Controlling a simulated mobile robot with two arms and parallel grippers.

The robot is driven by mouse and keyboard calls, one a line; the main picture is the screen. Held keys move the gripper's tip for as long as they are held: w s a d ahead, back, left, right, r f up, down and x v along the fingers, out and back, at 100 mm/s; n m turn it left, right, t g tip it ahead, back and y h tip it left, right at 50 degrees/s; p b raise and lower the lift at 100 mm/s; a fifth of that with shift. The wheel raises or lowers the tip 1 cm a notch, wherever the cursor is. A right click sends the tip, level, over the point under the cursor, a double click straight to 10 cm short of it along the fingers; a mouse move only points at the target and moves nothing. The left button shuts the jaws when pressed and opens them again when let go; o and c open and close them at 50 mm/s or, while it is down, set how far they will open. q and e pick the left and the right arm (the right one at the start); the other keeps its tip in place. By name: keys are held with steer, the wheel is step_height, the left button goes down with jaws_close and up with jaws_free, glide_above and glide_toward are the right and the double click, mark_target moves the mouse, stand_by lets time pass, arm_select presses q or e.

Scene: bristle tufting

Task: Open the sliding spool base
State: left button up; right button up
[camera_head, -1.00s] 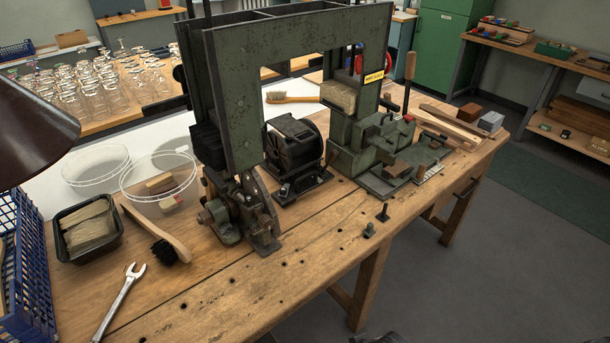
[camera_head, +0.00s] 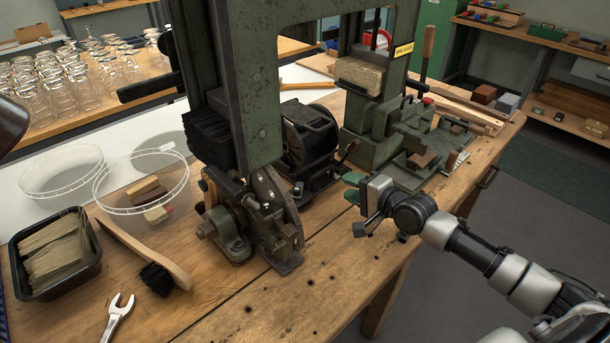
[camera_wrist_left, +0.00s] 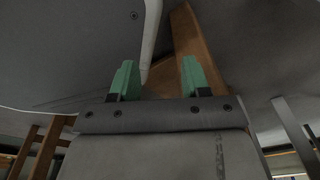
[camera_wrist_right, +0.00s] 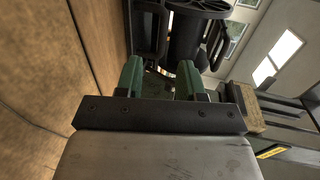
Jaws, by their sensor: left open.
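A black drum-like unit (camera_head: 310,138), which looks like the spool, stands on a dark base (camera_head: 310,190) behind the green machine's post. I cannot tell how far the base is slid. My right gripper (camera_head: 352,188) is open, in front and to the right of this unit, apart from it. In the right wrist view, the black drum (camera_wrist_right: 195,30) and its dark frame lie beyond the parted green fingers (camera_wrist_right: 160,80). My left gripper (camera_wrist_left: 159,80) is open and empty in the left wrist view, facing grey surfaces and wood; it is outside the head view.
The green machine frame (camera_head: 255,90) stands left of my right gripper, with a geared mechanism (camera_head: 250,215) at its foot. A green vise-like fixture (camera_head: 405,135) stands right. A brush (camera_head: 150,250), wrench (camera_head: 117,318) and black tray (camera_head: 55,255) lie left. The bench front is clear.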

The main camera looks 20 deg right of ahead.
mark_target(322, 172)
steer(key=shift+w+d, duration=0.15)
steer(key=shift+w, duration=0.25)
steer(key=x, duration=0.3)
steer(key=shift+w+b, duration=0.2)
steer(key=shift+b, duration=0.1)
steer(key=b+x, duration=0.1)
steer(key=x, duration=0.4)
steer(key=shift+w, duration=0.25)
steer(key=shift+w+a+f, duration=0.1)
steer(key=shift+w+a, duration=0.15)
steer(key=shift+w, duration=0.05)
steer(key=shift+w+a, duration=0.1)
steer(key=shift+w, duration=0.1)
steer(key=shift+c, duration=0.7)
arm_select(q)
steer(key=shift+s+f, duration=1.1)
steer(key=shift+f, duration=0.1)
arm_select(e)
jaws_close()
